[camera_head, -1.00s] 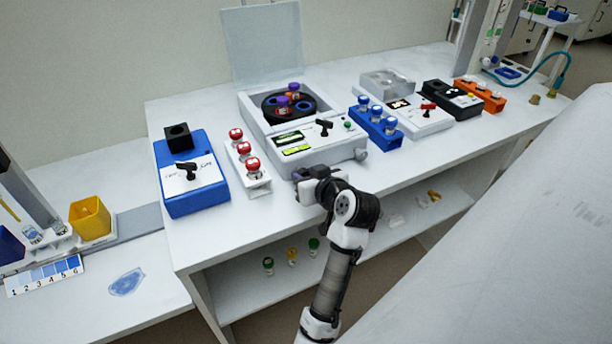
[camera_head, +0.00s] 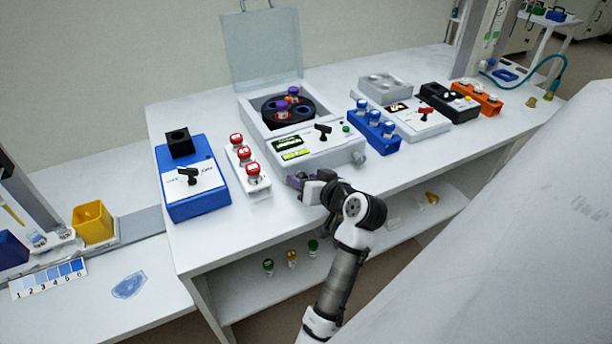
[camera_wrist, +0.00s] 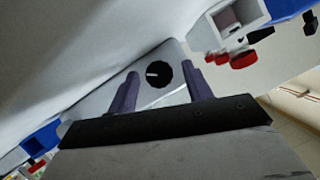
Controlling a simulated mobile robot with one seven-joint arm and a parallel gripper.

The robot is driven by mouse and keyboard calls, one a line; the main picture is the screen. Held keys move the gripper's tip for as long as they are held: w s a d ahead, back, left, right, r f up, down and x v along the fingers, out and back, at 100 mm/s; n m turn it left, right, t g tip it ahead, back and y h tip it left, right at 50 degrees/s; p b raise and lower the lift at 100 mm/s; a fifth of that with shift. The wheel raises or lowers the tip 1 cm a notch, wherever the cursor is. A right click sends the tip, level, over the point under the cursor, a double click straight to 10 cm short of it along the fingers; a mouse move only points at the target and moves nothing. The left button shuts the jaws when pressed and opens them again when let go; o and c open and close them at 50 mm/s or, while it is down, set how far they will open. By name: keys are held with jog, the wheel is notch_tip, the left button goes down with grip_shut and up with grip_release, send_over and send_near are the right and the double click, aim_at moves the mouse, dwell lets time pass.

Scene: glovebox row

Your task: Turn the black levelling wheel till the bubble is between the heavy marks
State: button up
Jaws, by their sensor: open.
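The black levelling wheel (camera_wrist: 159,74), a round knob with a white mark, shows in the wrist view on a pale grey face. My gripper (camera_wrist: 161,84) is open, its two purple fingers on either side of the wheel in that view; contact cannot be told. In the head view my gripper (camera_head: 300,184) is at the front left of the white centrifuge (camera_head: 325,155), and the wheel cannot be made out there. A yellow-green strip (camera_head: 295,155) on the centrifuge's sloped front may be the level; its bubble and marks are too small to read.
A rack of red-capped tubes (camera_head: 260,188) and a blue box (camera_head: 197,207) with a black handle stand left of the centrifuge. A blue rack (camera_head: 376,134) stands right. The centrifuge lid (camera_head: 262,50) is up. A lower shelf (camera_head: 240,298) lies under the bench.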

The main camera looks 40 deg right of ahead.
jog(key=shift+s, duration=0.1)
jog(key=b+v, duration=0.3)
jog(key=v, duration=1)
jog(key=shift+s+r, duration=0.2)
jog(key=shift+s, duration=0.1)
jog(key=shift+a, duration=0.1)
